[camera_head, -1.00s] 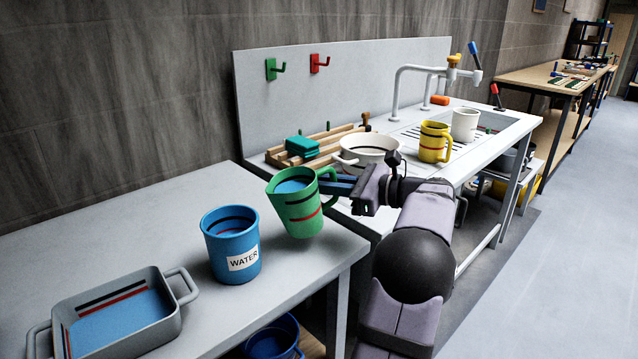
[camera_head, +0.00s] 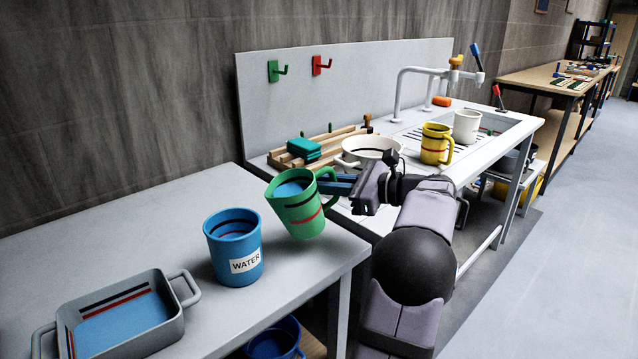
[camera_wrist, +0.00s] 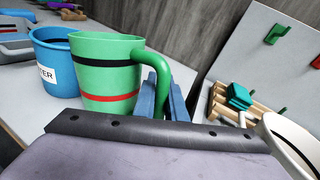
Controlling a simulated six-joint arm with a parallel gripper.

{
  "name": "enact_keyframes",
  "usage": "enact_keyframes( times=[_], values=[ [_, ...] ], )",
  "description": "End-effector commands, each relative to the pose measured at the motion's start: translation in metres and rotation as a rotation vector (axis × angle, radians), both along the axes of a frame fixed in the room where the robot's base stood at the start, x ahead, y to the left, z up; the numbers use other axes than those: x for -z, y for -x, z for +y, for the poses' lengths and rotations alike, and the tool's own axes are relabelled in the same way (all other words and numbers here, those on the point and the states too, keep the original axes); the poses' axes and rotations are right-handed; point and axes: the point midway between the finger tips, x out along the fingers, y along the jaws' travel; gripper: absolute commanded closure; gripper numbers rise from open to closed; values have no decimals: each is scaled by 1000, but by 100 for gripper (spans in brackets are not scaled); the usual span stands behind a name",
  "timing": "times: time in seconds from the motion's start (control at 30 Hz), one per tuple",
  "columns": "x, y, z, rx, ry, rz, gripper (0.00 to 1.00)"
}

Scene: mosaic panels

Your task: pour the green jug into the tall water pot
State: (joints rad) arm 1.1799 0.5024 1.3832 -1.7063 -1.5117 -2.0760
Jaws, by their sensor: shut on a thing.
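The green jug (camera_head: 299,212) has a black and a red stripe and blue liquid inside. My gripper (camera_head: 335,186) is shut on its handle; the wrist view shows the blue fingers (camera_wrist: 161,97) around the green handle. The jug is tilted left, toward the tall blue pot (camera_head: 233,256) labelled WATER, which stands upright on the grey table. The jug is just right of the pot, its rim a little higher than the pot's rim. No stream of liquid shows between them. The pot has dark and red bands inside; its bottom is hidden.
A grey two-handled tray (camera_head: 176,331) with blue inside stands left of the pot. A white pot (camera_head: 368,150), a wooden rack (camera_head: 330,146), a yellow mug (camera_head: 436,146) and a white mug (camera_head: 467,127) stand on the sink counter. A blue bucket (camera_head: 274,343) is below the table.

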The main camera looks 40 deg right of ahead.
Motion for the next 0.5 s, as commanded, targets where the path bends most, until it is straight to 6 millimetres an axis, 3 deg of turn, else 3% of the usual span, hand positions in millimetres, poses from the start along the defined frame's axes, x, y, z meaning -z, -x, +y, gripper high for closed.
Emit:
enact_keyframes(
  times=[0.5],
  values=[
    [-7, -1, 3, 1, 34, 4, 100]
  ],
)
